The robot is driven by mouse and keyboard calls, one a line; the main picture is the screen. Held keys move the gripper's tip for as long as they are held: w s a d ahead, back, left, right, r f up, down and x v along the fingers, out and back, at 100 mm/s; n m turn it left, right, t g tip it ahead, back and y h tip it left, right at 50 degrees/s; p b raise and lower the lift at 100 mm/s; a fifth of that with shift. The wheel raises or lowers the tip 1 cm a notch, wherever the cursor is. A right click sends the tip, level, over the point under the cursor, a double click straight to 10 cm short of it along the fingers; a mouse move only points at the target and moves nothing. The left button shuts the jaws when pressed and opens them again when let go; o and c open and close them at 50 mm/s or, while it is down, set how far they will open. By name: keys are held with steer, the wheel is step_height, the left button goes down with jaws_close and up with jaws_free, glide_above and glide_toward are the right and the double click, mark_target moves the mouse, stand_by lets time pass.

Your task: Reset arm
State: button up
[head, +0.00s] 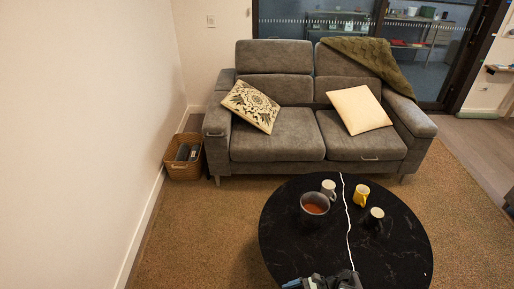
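My gripper (326,281) appears at the bottom edge of the head view, over the near edge of the round black table (400,255). Only a small, dark grey part of it shows, and most of the arm is out of frame. Its fingers are not clear enough to tell open from shut. I see no object held in it.
On the table are a dark bowl with orange-red contents (314,206), a white mug (328,187), a yellow mug (361,194) and a dark cup (375,215). A thin white line (347,220) crosses it. Behind are a grey sofa (277,147) and a basket (184,171).

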steer(key=s+a+n+g+h, duration=0.2)
steer(key=s+a+n+g, duration=0.15)
steer(key=s, duration=0.35)
steer(key=s+d+f+n+g+h, duration=0.1)
steer(key=s+d+f+n+h, duration=0.6)
steer(key=n+h, duration=0.3)
steer(key=shift+f+n+g+h, duration=0.2)
steer(key=shift+n+g+h, duration=0.15)
steer(key=shift+n, duration=0.4)
